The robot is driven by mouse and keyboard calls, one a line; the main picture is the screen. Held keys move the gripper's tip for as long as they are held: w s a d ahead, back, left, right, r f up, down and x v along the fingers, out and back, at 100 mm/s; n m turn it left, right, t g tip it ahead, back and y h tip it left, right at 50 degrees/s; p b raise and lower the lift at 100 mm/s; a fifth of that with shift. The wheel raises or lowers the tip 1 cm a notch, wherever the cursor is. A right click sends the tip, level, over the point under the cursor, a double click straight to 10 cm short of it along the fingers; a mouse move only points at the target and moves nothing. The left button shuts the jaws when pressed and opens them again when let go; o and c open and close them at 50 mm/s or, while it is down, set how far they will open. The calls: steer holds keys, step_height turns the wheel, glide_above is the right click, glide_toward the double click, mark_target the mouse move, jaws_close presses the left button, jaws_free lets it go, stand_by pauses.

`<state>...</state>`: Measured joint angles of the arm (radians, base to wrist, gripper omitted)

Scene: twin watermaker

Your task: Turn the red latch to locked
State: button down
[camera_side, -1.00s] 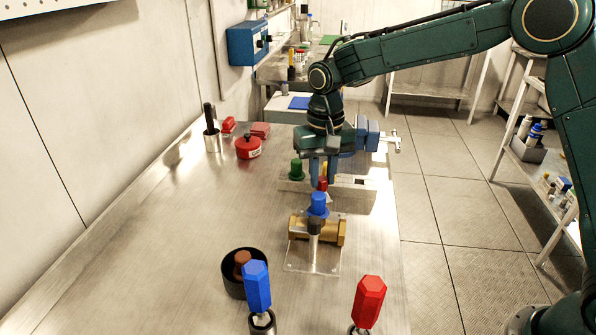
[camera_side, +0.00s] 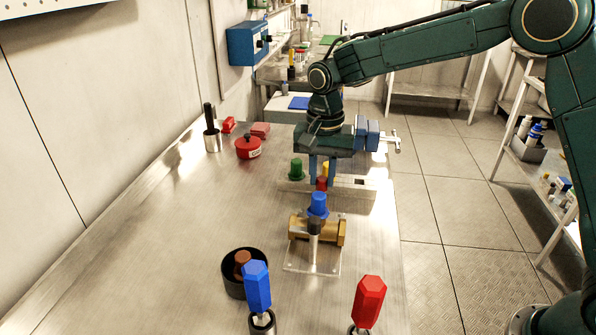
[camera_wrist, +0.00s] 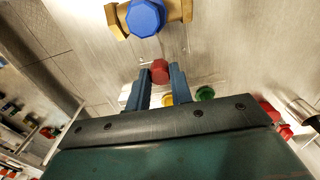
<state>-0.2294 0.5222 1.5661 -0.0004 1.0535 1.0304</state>
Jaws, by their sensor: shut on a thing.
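The red latch (camera_side: 321,184) is a small red knob on a pale metal plate (camera_side: 354,188) at the far right of the bench. My gripper (camera_side: 322,178) points down over the plate, its blue fingers on either side of the red latch. In the wrist view the red latch (camera_wrist: 160,72) sits between the fingertips of my gripper (camera_wrist: 160,78), shut on it. The lower part of the latch and any lock marking are hidden or too small to read.
A green knob (camera_side: 296,169) and a partly hidden yellow knob (camera_side: 326,168) stand close by. A brass valve (camera_side: 330,232) with a blue cap (camera_side: 318,203) stands in front. A blue vise (camera_side: 367,134) is behind.

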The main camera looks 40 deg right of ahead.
mark_target(322, 179)
steer(key=c, duration=1.2)
jaws_free()
steer(key=shift+c, duration=0.2)
steer(key=shift+r, duration=0.1)
step_height(322, 179, up, 14)
